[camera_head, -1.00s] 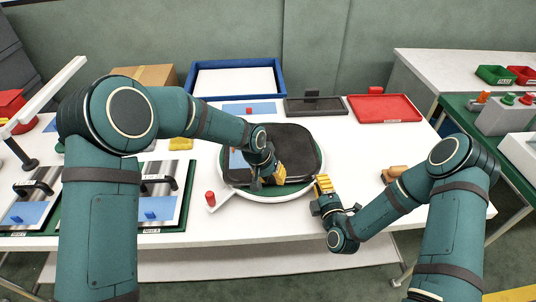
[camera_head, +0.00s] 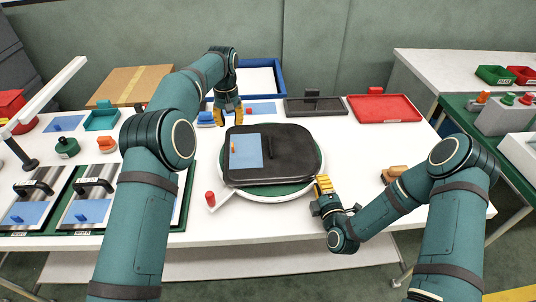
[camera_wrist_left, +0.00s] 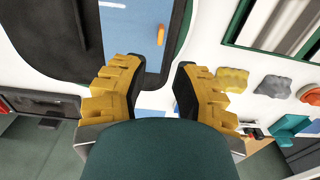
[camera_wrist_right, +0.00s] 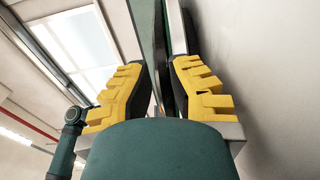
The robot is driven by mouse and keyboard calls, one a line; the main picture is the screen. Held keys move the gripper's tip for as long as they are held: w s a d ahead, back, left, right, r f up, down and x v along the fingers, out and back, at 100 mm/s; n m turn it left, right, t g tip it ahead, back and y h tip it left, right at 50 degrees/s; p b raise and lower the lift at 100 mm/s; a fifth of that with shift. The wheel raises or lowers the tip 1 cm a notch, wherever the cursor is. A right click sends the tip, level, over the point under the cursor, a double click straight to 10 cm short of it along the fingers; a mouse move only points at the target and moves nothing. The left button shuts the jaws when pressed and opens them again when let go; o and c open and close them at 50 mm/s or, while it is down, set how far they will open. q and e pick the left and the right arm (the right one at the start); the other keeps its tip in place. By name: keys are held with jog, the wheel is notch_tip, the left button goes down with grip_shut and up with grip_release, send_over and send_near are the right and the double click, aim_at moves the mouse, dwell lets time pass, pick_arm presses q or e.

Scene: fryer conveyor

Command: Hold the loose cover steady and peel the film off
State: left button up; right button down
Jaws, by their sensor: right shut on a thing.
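The loose cover (camera_head: 290,150) is a black, rounded slab on a round green and white base (camera_head: 270,197). The blue film (camera_head: 247,152) lies on its left part, with a small orange tab (camera_head: 233,146). The film and its tab also show at the top of the left wrist view (camera_wrist_left: 130,35). My left gripper (camera_head: 229,114) is open and empty, behind the cover's back left corner and apart from the film. My right gripper (camera_head: 322,184) is shut at the cover's right edge; its exact hold is partly hidden by the fingers.
A red-knobbed handle (camera_head: 210,199) sticks out from the base. A blue-rimmed tray (camera_head: 283,76), a dark tray (camera_head: 316,108) and a red tray (camera_head: 385,108) stand behind. Panels with handles (camera_head: 92,186) lie left. A tan block (camera_head: 394,173) lies right.

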pick_arm(q)
jog(key=shift+f, duration=4.95)
jog(key=shift+o, duration=0.3)
grip_shut()
